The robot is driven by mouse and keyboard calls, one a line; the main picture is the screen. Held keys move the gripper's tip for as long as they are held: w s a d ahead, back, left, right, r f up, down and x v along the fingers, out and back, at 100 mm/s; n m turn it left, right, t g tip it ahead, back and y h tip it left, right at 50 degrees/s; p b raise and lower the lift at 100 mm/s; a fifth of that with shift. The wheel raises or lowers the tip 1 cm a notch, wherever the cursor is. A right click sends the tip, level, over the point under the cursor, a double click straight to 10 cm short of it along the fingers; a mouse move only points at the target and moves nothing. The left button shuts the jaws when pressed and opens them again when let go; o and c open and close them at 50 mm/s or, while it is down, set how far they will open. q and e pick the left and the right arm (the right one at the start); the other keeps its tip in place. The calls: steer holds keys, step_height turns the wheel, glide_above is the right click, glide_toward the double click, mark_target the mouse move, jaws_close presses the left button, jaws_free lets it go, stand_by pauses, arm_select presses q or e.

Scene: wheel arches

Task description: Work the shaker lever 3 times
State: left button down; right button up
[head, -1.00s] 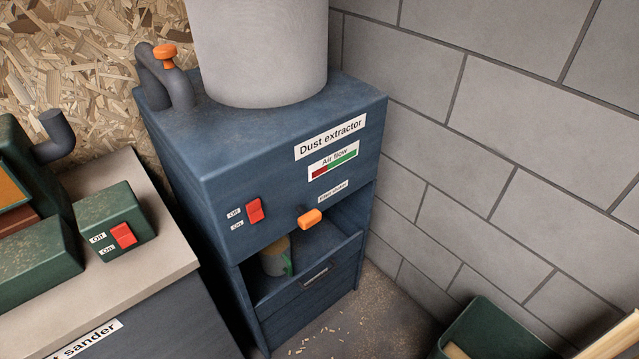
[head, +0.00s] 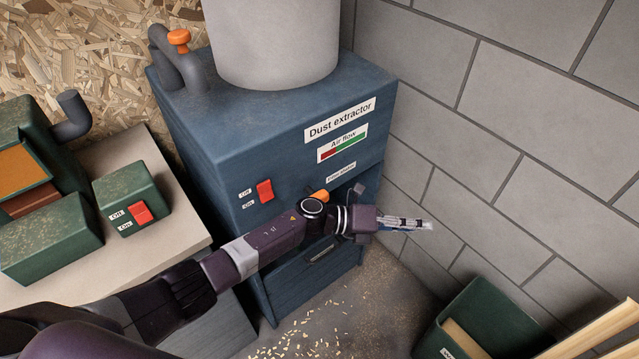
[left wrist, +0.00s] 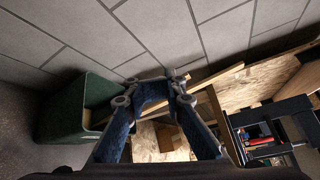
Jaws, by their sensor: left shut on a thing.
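The blue dust extractor (head: 225,150) stands against the grey block wall. The shaker lever's orange handle (head: 319,195) sticks out below the small label on its front, partly covered by my left wrist. My left gripper (head: 415,224) reaches across the front and points right, its fingertips beyond the lever handle. It also shows in the left wrist view (left wrist: 152,90), with its fingers around something I cannot make out. The handle is not visible between the fingers. My right gripper is out of view.
A red off/on switch (head: 265,191) is on the extractor's front. A green sander (head: 130,196) stands on the bench at left. A green bin (head: 485,310) with wood pieces stands on the floor at right. Wood chips (head: 300,330) lie on the floor in front.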

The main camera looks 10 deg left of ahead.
arm_select(q)
steer(key=s+d+r+m+g+y, duration=0.2)
steer(key=s+r+m+g, duration=0.25)
steer(key=m, duration=0.45)
step_height(320, 180, up, 12)
steer(key=m+t+y+p, duration=0.2)
steer(key=m+y+p, duration=0.2)
steer(key=m+y, duration=1.15)
glide_above(317, 194)
steer(key=s+d, duration=0.2)
steer(key=d, duration=0.1)
steer(key=shift+s+f+n+y, duration=0.1)
steer(key=shift+s+n+y, duration=0.1)
steer(key=shift+n+y, duration=0.15)
steer(key=shift+f, duration=0.15)
steer(key=p+x, duration=0.1)
steer(key=x, duration=0.3)
steer(key=p+x, duration=0.1)
steer(key=x, duration=0.3)
steer(key=p+x, duration=0.1)
steer(key=x, duration=0.3)
steer(key=shift+d+f+p, duration=0.2)
steer(key=shift+f+p, duration=0.1)
steer(key=shift+p, duration=0.05)
steer(key=shift+f, duration=0.6)
